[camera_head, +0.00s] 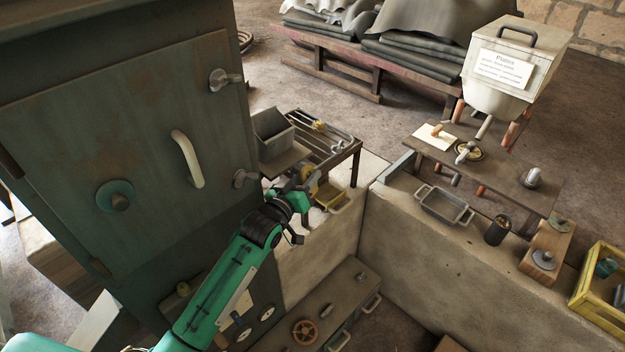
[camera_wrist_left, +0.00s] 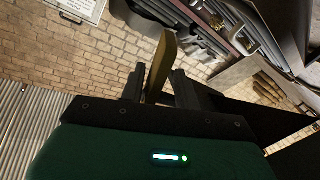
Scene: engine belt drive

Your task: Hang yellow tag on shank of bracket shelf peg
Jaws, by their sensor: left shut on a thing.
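My left gripper (camera_head: 300,198) reaches in front of the green cabinet, close to the small bracket shelf (camera_head: 284,160) on its right side. In the left wrist view its two fingers (camera_wrist_left: 159,72) are shut on a flat yellow-brown piece, the yellow tag (camera_wrist_left: 161,62), which sticks out beyond the fingertips. In the head view a small yellow patch of the tag (camera_head: 313,184) shows at the gripper's tip. The shelf peg and its shank cannot be made out clearly; the gripper and tag cover that area. My right gripper is not in view.
The green cabinet (camera_head: 120,130) with its pale handle (camera_head: 187,158) stands close on the left.

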